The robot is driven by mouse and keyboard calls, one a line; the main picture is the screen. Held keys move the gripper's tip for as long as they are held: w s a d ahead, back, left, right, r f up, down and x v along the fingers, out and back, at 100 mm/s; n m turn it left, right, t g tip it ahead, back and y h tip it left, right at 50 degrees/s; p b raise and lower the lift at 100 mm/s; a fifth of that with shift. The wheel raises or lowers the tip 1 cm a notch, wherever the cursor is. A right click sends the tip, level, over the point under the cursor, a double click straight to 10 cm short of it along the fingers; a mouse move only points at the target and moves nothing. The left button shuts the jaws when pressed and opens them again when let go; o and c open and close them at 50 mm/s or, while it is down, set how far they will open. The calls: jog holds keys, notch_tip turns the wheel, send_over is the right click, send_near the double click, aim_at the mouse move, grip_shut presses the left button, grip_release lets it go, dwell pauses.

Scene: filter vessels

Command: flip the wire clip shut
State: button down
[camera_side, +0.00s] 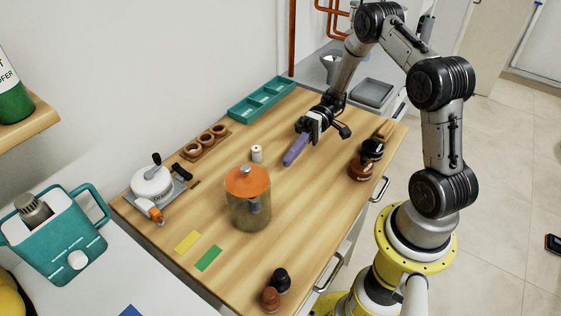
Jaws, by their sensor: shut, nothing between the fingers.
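A glass vessel (250,211) with an orange lid (247,181) stands upright near the middle of the wooden table. The lid appears to sit on top of the vessel. A small blue-grey shape shows at its side or inside it; I cannot tell which. The wire clip is too small to make out, so I cannot tell its position. My gripper (289,161) has purple fingers, shut and empty. It is up and to the right of the vessel, apart from it, with the fingertips pointing down and left.
A small white cylinder (257,153) stands behind the vessel. A teal tray (262,100) and a wooden holder (205,141) line the back edge. A white round device (151,183) is at left. Dark and brown bottles (364,162) stand at right. Yellow (187,242) and green (208,258) cards lie in front.

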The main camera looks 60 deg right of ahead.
jog(key=d, duration=0.3)
jog(key=d+f, duration=0.1)
jog(key=d, duration=0.3)
jog(key=shift+w+d+f, duration=0.1)
jog(key=shift+d+f, duration=0.1)
